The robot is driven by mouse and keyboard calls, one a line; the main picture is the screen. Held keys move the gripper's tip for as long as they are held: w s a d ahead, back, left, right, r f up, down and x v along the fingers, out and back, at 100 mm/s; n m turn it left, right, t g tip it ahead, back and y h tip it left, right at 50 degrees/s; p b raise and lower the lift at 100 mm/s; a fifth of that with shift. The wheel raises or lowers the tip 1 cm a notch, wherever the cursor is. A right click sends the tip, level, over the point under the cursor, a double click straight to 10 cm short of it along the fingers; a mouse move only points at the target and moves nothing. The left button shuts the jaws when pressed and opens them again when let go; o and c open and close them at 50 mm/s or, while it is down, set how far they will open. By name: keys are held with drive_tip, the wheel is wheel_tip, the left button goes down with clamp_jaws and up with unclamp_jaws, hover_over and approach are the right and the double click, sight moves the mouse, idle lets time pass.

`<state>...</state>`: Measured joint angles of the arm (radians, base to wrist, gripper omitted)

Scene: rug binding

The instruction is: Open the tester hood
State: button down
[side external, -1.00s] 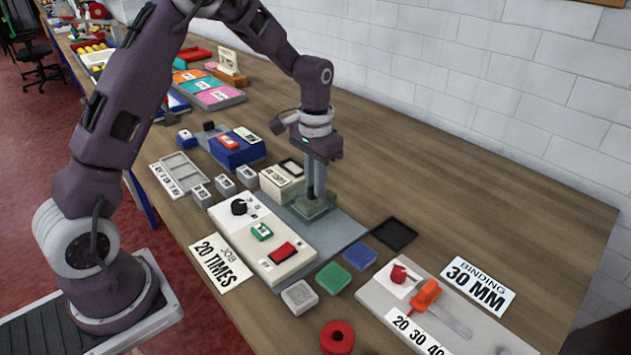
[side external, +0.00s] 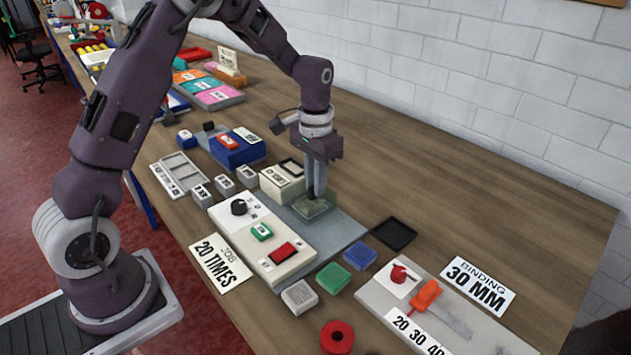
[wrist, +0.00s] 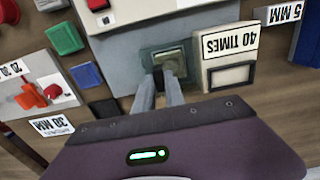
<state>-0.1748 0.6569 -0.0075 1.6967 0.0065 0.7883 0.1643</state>
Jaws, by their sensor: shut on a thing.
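The tester has a grey base plate (side external: 348,230) with a cream control panel (side external: 285,254) on it. A small grey-green block (side external: 313,209) on the plate appears to be the hood; I cannot tell for sure whether it is raised. It also shows in the wrist view (wrist: 163,54) as a dark green frame with a paler top. My gripper (side external: 316,194) points straight down onto this block. In the wrist view its fingers (wrist: 168,78) are close together on a small dark part at the block's near edge. The fingers hide most of that part.
A cream box marked 40 TIMES (wrist: 228,52) stands close beside the block. A black tray (side external: 394,234) lies right of the plate. The wood behind is clear.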

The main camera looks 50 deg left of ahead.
drive_tip(key=d, duration=0.9)
drive_tip(key=c, duration=1.4)
unclamp_jaws()
drive_tip(key=shift+a, duration=0.1)
wheel_tip(320, 180, up, 7)
drive_tip(key=shift+r, duration=0.1)
